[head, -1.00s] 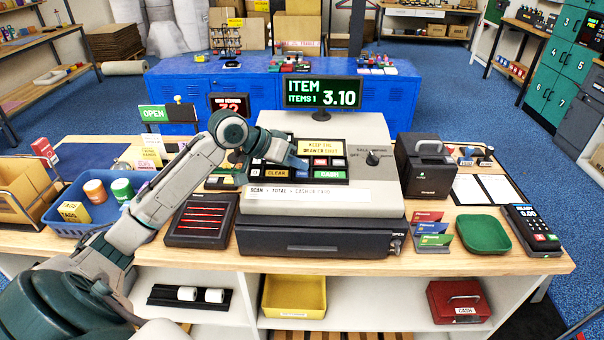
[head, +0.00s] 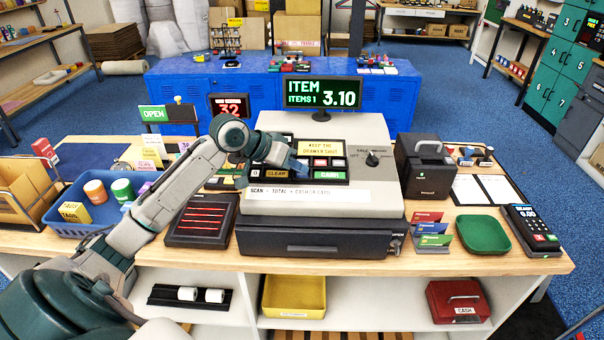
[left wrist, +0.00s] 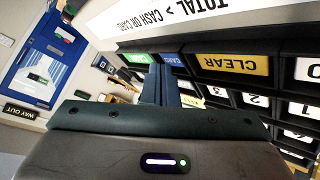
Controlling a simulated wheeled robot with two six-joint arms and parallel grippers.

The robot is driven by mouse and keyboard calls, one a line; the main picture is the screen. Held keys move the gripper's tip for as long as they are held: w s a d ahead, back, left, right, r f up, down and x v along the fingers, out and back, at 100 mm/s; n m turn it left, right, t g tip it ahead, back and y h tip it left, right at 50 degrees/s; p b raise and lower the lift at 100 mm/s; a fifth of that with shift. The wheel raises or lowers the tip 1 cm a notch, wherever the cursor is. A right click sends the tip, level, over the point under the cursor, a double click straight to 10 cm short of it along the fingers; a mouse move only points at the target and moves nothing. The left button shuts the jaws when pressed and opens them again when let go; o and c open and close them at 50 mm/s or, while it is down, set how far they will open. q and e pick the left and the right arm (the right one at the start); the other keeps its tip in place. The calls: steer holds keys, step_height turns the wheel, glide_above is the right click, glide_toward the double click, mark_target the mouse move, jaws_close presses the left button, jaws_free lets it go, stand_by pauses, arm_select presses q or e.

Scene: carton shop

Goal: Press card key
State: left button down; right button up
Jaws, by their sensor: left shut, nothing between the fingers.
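The grey cash register (head: 350,205) stands on the counter with its keypad facing me. The blue card key (left wrist: 173,60) shows in the left wrist view, between the yellow CLEAR key (left wrist: 232,64) and the green key (left wrist: 137,58). My left gripper (head: 301,172) is shut and empty, with its blue fingers low over the keypad. It also shows in the left wrist view (left wrist: 160,82), where its tips are right by the card key. Whether they touch it I cannot tell. In the head view the gripper hides the card key. My right gripper is out of view.
The green CASH key (head: 329,175) is just right of the fingers. The display (head: 323,93) reads ITEM 3.10. A black card reader (head: 532,228), a green tray (head: 483,234) and coloured cards (head: 430,232) lie to the right. A blue basket (head: 75,225) stands to the left.

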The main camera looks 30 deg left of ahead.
arm_select(q)
steer(key=shift+f, duration=0.1)
stand_by(0.3)
steer(key=shift+f, duration=0.3)
steer(key=shift+r, duration=0.1)
stand_by(0.5)
steer(key=shift+r+p, duration=0.75)
steer(key=shift+p, duration=0.2)
steer(key=shift+s, duration=0.1)
steer(key=r+p, duration=0.3)
steer(key=s+r+p, duration=0.1)
steer(key=p, duration=0.1)
steer(key=shift+d+r, duration=0.35)
steer(key=shift+r, duration=0.05)
